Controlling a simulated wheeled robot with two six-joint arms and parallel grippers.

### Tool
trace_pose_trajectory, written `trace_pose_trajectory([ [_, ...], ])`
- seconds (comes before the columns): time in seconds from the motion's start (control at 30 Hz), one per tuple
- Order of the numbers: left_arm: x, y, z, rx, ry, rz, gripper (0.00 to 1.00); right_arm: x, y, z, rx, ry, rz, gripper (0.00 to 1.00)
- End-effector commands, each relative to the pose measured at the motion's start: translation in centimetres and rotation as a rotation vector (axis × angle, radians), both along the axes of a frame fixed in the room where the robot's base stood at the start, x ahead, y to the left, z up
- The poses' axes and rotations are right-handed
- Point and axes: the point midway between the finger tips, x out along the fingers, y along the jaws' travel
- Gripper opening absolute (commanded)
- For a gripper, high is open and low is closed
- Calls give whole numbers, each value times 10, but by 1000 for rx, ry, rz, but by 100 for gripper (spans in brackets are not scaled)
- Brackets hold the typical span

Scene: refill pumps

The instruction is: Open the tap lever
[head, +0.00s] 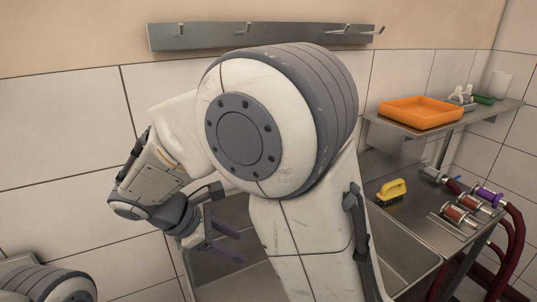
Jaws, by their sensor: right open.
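I cannot make out a tap lever; my own arm covers the middle of the view and may hide it. My right gripper (230,240) is open and empty, its two dark purple-grey fingers apart over the steel sink (207,272) at the left of my arm. My left gripper is out of view; only a rounded part of my left arm shows at the bottom left corner.
A steel counter at the right holds a yellow brush (391,191) and several metal fittings (460,216) with dark red hoses (516,245). An orange tray (420,113) sits on the shelf (470,112) above.

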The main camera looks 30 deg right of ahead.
Motion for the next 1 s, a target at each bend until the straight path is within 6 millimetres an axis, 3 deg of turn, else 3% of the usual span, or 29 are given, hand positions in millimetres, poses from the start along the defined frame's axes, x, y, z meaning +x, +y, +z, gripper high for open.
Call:
trace_pose_trajectory([
  [0.03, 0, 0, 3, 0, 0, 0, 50, 31, -23, 6, -132, 65, 53, 57],
  [0.1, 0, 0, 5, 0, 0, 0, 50, 68, -51, 18, -306, 153, 125, 57],
  [0.2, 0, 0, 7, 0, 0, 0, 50, 112, -83, 34, -524, 274, 187, 57],
  [0.3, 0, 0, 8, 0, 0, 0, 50, 142, -105, 46, -690, 375, 211, 57],
  [0.4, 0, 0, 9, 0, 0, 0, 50, 159, -117, 53, -797, 443, 218, 57],
  [0.67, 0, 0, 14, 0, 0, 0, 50, 169, -138, 61, -869, 490, 216, 57],
  [1.0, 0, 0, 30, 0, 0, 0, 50, 166, -200, 61, -867, 489, 217, 57],
])
